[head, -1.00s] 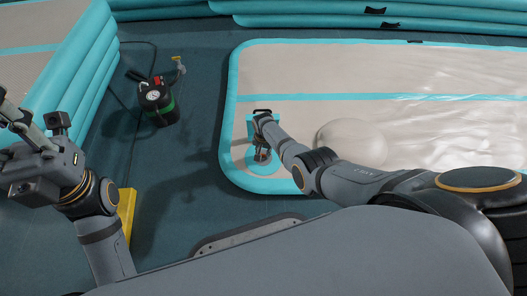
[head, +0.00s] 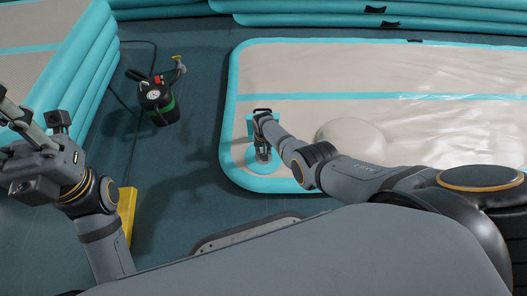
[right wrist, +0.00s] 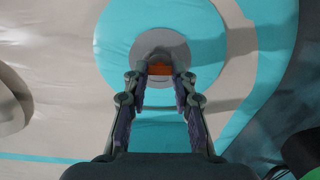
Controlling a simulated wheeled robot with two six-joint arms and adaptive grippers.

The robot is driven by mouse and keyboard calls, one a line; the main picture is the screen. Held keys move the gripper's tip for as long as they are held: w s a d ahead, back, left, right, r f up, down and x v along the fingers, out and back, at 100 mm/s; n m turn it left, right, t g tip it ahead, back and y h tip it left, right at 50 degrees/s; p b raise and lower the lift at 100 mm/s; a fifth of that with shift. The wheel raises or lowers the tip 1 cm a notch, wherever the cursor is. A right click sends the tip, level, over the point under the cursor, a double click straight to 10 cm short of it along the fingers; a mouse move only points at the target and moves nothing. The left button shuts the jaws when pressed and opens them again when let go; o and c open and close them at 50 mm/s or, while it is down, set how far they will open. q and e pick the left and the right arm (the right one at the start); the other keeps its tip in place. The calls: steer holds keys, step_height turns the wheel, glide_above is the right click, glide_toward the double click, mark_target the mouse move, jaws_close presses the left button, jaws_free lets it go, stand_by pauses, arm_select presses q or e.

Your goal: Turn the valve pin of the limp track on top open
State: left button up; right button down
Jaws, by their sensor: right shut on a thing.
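The limp track (head: 300,75) is a beige mat with a turquoise border, lying flat with a creased, sagging surface. Its valve is a grey disc (right wrist: 160,43) on a round turquoise patch near the track's front left corner. An orange valve pin (right wrist: 159,70) shows at the disc. My right gripper (head: 263,156) reaches down over that patch; in the right wrist view its fingertips (right wrist: 160,73) are shut on the orange pin. The fingers hide part of the pin. My left gripper (head: 10,135) is raised at the left edge, far from the valve, fingers apart and partly cut off.
A black pump with a gauge (head: 158,101) stands on the dark floor, its hose and nozzle (head: 179,64) beside it. Stacked turquoise tracks (head: 80,75) rise at the left and along the back. A yellow object (head: 127,212) is partly behind my left arm. A rounded bulge (head: 352,140) rises from the limp track.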

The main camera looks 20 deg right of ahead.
steer(key=c, duration=1.1)
jaws_free()
step_height(320, 180, up, 12)
steer(key=shift+f, duration=0.1)
